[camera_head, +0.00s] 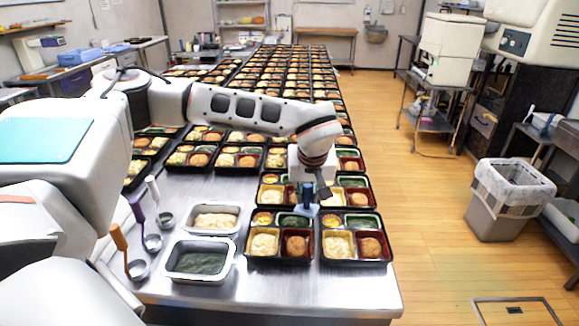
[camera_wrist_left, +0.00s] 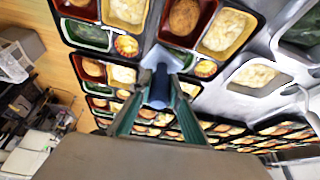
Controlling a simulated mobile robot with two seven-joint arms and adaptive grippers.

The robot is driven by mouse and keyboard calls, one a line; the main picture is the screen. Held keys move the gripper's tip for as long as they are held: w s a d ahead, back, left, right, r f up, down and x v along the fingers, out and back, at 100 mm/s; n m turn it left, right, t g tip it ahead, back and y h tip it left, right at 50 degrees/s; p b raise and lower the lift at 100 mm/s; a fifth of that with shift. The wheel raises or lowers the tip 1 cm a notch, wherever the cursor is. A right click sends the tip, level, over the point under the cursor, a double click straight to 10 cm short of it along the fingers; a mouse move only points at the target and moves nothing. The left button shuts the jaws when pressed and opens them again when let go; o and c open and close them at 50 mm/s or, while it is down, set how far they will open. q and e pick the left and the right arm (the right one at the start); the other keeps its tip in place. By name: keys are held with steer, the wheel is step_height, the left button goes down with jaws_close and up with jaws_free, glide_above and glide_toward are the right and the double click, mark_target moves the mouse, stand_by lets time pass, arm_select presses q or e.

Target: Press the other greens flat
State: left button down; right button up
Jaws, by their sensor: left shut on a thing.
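My left gripper (camera_head: 309,196) is shut on a blue-handled tool (camera_wrist_left: 158,88) with a flat pale end. In the left wrist view, the pale end is at the greens (camera_wrist_left: 181,58) of one tray and partly covers them; contact cannot be told. These look like the greens (camera_head: 295,221) of the front left tray in the head view. The front right tray (camera_head: 357,262) has other dark greens (camera_head: 361,224) at its back right; they show uncovered in the left wrist view (camera_wrist_left: 87,35). My right gripper is not in view.
A steel pan of greens (camera_head: 199,263) and a pan of pale food (camera_head: 215,221) stand left of the trays. Ladles (camera_head: 137,267) lie beside them. Rows of filled trays run back along the table. The steel tabletop (camera_head: 320,290) is clear in front.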

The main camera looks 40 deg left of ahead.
arm_select(q)
steer(key=w+a+r+n+y+p, duration=0.1)
steer(key=w+a+r+n+p, duration=0.1)
steer(key=a+n, duration=0.25)
steer(key=shift+g, duration=0.5)
steer(key=f, duration=0.1)
steer(key=f+b, duration=0.1)
steer(key=f, duration=0.3)
steer(key=shift+a+f+b, duration=0.15)
steer(key=shift+a+b, duration=0.1)
steer(key=shift+b, duration=0.1)
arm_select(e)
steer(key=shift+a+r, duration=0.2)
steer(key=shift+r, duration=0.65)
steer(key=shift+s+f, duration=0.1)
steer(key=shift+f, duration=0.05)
arm_select(q)
steer(key=shift+f, duration=0.2)
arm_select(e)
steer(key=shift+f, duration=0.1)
arm_select(q)
steer(key=shift+f+b, duration=0.85)
steer(key=shift+f, duration=1.45)
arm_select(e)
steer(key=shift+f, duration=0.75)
arm_select(q)
steer(key=shift+s+f, duration=0.1)
